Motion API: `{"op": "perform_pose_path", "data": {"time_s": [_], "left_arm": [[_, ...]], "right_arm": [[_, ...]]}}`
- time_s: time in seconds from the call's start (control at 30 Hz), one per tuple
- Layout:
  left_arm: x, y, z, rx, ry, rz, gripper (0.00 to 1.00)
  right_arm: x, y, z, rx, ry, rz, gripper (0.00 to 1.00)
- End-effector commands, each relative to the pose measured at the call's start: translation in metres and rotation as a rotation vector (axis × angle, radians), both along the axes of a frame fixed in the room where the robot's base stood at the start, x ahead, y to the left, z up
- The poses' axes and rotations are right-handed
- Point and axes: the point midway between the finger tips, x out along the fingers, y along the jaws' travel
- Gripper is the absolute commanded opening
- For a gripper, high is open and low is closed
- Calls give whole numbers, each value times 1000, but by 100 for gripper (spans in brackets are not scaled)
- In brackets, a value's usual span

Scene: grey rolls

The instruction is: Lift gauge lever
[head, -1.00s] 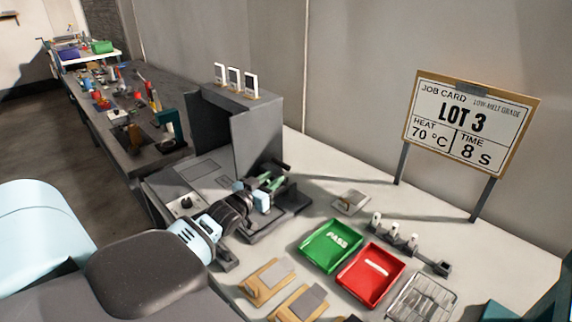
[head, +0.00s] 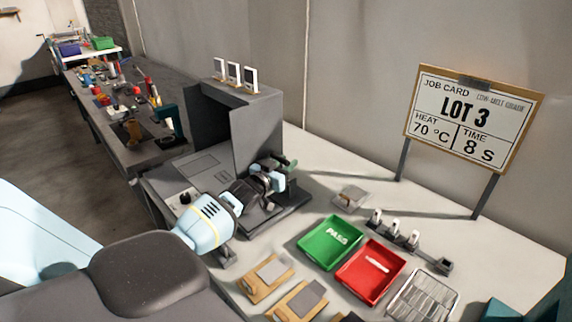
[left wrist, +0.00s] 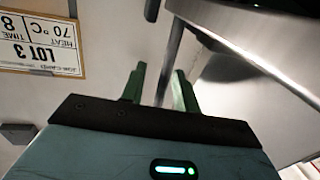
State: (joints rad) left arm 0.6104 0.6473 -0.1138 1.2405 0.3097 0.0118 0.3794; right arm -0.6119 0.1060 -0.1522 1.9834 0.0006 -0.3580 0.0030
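The gauge is a dark grey device on a flat base (head: 268,217), on the bench in front of a tall grey hood. Its lever cannot be told apart from the parts around it. My left gripper (head: 284,168) is at the top of the gauge, and its arm hides much of the device. In the left wrist view the two green fingers (left wrist: 160,84) stand apart. A thin grey bar (left wrist: 170,58) shows between them; I cannot tell whether they touch it. A large curved metal part lies close on the right. My right gripper is not seen.
Green PASS tray (head: 331,242), red tray (head: 369,272) and wire rack (head: 423,298) stand right of the gauge. Wooden-based plates (head: 266,278) lie in front. The job card (head: 472,118) stands behind, reading LOT 3, 70 °C, 8 S. A grey hood (head: 258,135) rises behind the gauge.

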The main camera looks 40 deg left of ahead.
Motion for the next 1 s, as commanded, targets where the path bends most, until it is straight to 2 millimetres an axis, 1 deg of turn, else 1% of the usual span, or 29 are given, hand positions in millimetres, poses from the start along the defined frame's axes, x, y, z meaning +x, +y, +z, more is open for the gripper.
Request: {"op": "perform_pose_path", "data": {"time_s": [0.27,0.3,0.53,0.87,1.0], "left_arm": [[1,1,0,0,0,1,31],[1,1,0,0,0,1,29],[1,1,0,0,0,1,0],[1,0,0,1,2,1,0],[5,1,0,3,16,1,0]], "right_arm": [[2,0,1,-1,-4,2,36],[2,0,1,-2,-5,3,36],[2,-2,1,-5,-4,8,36],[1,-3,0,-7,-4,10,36],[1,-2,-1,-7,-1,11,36]]}}
